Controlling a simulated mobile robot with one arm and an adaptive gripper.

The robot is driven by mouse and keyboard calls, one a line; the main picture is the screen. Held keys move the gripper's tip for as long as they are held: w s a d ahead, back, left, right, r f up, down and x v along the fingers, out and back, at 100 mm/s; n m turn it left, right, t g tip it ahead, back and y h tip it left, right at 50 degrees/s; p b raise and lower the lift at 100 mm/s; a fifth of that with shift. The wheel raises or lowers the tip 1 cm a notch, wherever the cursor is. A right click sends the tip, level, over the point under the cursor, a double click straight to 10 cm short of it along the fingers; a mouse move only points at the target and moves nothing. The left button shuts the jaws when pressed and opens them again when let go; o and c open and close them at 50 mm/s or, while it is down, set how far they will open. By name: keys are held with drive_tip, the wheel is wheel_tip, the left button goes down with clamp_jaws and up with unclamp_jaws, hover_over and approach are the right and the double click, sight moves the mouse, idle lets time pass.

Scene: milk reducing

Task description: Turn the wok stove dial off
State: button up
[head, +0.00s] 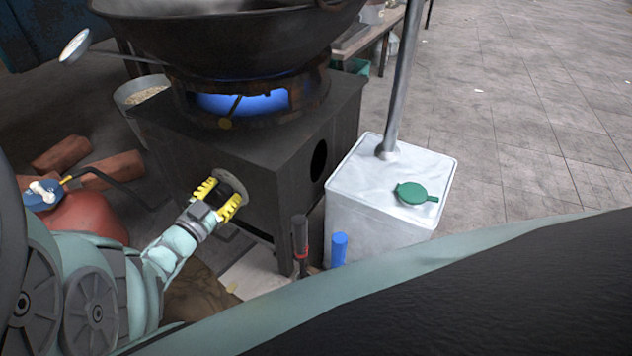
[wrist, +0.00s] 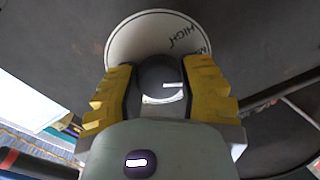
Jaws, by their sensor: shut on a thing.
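The wok stove (head: 225,150) is a dark metal box with a blue flame (head: 243,102) burning under a large black wok (head: 235,38). Its black dial (wrist: 160,80) sits on a round pale plate (wrist: 150,32) marked "HIGH". In the head view the plate (head: 236,180) shows on the stove's front face, partly covered by my gripper. My gripper (head: 226,193) has yellow fingers, one on each side of the dial. It also shows in the wrist view (wrist: 161,92), shut on the dial. A small white mark shows on the dial. Part of the plate's lettering is hidden.
A white metal box (head: 390,190) with a green cap and a pole stands right of the stove. A red gas cylinder (head: 85,215) with a blue regulator (head: 42,194) is at left. Bricks (head: 75,160) lie behind it. Open paving (head: 530,120) is at right.

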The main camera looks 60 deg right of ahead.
drive_tip(key=shift+m+b, duration=0.35)
drive_tip(key=shift+m, duration=0.55)
drive_tip(key=m+b, duration=0.1)
drive_tip(key=m, duration=0.1)
drive_tip(key=shift+f+m+b, duration=0.15)
drive_tip(key=shift+m+b, duration=0.15)
drive_tip(key=shift+b, duration=0.1)
drive_tip(key=m+b, duration=0.2)
drive_tip(key=m, duration=0.1)
drive_tip(key=shift+s+d+g+h, duration=0.1)
drive_tip(key=shift+g+h, duration=0.2)
drive_tip(key=m+b, duration=0.2)
drive_tip(key=shift+m, duration=0.3)
drive_tip(key=shift+m+b, duration=0.8)
drive_tip(key=shift+m, duration=0.5)
drive_tip(key=shift+r, duration=0.2)
drive_tip(key=o, duration=1.2)
